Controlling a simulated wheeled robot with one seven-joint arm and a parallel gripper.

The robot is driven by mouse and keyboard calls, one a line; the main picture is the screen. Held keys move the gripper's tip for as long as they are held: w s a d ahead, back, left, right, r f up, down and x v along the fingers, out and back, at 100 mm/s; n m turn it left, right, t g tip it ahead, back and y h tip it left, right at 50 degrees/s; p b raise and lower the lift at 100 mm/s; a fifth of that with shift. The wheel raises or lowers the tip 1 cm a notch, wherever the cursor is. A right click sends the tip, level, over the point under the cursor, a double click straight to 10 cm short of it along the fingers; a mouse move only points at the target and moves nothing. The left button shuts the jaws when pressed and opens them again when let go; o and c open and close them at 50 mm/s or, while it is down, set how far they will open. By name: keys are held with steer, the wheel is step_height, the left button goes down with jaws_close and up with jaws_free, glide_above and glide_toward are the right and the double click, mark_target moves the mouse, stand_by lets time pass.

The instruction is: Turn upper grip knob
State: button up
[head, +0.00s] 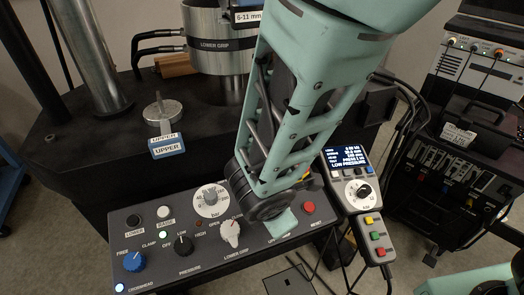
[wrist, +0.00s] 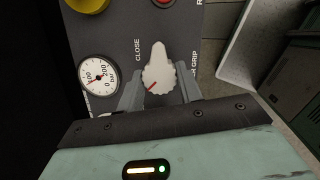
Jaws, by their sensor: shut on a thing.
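In the wrist view a white grip knob (wrist: 158,68) with a raised ridge stands between my gripper's fingers (wrist: 160,88). The fingers are shut on its sides. A red mark shows on its lower left. "CLOSE" is printed to its left and a partly cut label ending in "R GRIP" to its right. In the head view my gripper (head: 272,212) is down over the right part of the control panel (head: 190,262) and hides the held knob. Another white knob, labelled LOWER GRIP (head: 230,232), stands just left of my gripper, uncovered.
A pressure gauge (head: 211,200) sits behind the lower grip knob. A red button (head: 309,208) is close on the right. A black pressure knob (head: 183,246) and a blue crosshead knob (head: 132,261) are further left. A handset (head: 360,200) stands right of the panel.

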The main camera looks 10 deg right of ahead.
steer(key=o, duration=1)
steer(key=shift+r, duration=0.15)
steer(key=p+v, duration=0.3)
steer(key=v, duration=1.4)
steer(key=shift+s, duration=0.1)
